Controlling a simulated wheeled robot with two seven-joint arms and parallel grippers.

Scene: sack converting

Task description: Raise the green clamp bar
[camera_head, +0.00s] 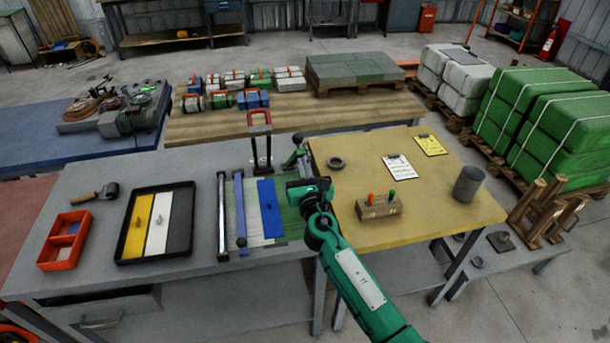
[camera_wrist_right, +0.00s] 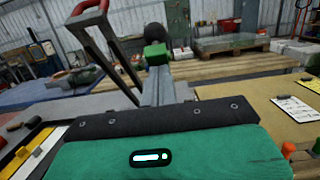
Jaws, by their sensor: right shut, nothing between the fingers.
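My right gripper (camera_head: 298,184) reaches over the right side of the grey bench, and its fingers are shut and empty. In the right wrist view its grey fingers (camera_wrist_right: 160,82) point at a small green block (camera_wrist_right: 156,54) with a dark round knob behind it. This looks like the end of the green clamp bar; in the head view a green part with a dark knob (camera_head: 296,158) stands just beyond the gripper. I cannot tell whether the fingertips touch it. My arm hides the rest of the bar. My left gripper is not in view.
A red-topped black handle frame (camera_head: 260,130) stands upright close by, left of the fingers in the wrist view. A blue plate (camera_head: 269,207) and metal bars lie left of the gripper. A wooden block with red and green knobs (camera_head: 378,209) stands on the yellow table.

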